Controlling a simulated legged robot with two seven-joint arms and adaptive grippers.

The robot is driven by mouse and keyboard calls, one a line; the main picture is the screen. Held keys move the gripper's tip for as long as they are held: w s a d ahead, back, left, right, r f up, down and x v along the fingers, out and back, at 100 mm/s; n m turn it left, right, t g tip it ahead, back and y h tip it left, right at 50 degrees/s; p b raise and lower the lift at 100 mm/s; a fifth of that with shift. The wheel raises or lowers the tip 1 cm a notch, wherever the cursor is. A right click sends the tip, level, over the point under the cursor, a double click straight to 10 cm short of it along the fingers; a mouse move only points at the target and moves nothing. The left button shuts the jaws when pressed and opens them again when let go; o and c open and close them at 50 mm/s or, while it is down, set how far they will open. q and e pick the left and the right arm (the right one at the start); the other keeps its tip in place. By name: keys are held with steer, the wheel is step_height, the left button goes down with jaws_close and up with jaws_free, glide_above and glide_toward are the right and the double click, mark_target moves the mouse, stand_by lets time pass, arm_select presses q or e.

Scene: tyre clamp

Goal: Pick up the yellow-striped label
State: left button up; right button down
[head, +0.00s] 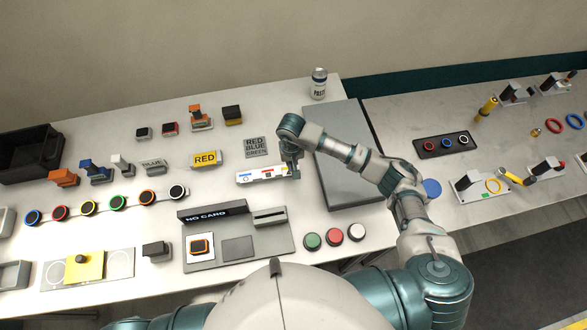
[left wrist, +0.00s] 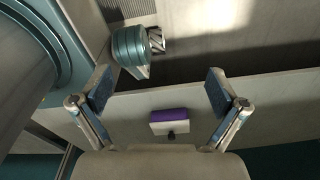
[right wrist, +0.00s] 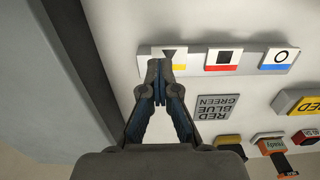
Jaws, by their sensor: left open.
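The yellow-striped label (right wrist: 175,56) is at the left end of a white strip in the right wrist view, beside a red-striped label (right wrist: 221,59) and a blue-striped label (right wrist: 279,59). My right gripper (right wrist: 159,75) is over it with its fingertips together, covering part of the label. I cannot tell whether the label is pinched between them. In the head view my right gripper (head: 293,172) is at the right end of the white strip (head: 262,182), hiding most of that label. My left gripper (left wrist: 160,90) is open and empty in the left wrist view.
A grey plate reading RED BLUE GREEN (head: 256,147) lies behind the strip. A large grey panel (head: 346,195) is to its right. Green, red and white round buttons (head: 334,236) and a grey card station (head: 238,262) are in front. A can (head: 318,84) stands behind.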

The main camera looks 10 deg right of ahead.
steer(key=s+a, duration=0.1)
steer(key=s, duration=0.2)
steer(key=s+a+b, duration=0.1)
steer(key=s+a, duration=0.1)
steer(key=s, duration=0.1)
steer(key=s+a+b, duration=0.1)
steer(key=s, duration=0.1)
steer(key=shift+s+a+r, duration=0.3)
steer(key=shift+s, duration=0.1)
steer(key=s, duration=0.3)
steer(key=s+a+b, duration=0.1)
steer(key=shift+s+r, duration=0.25)
steer(key=shift+s+a+r, duration=0.2)
steer(key=shift+s+a, duration=0.05)
steer(key=shift+s, duration=0.45)
steer(key=c, duration=1.8)
jaws_free()
steer(key=shift+a, duration=0.15)
steer(key=o, duration=0.9)
steer(key=shift+a, duration=0.15)
steer(key=shift+c, duration=0.2)
steer(key=o, duration=0.6)
steer(key=shift+c, duration=0.2)
arm_select(q)
steer(key=f, duration=0.2)
steer(key=a+f, duration=0.1)
steer(key=shift+s+f, duration=0.1)
steer(key=shift+f, duration=0.25)
arm_select(e)
steer(key=shift+d, duration=0.2)
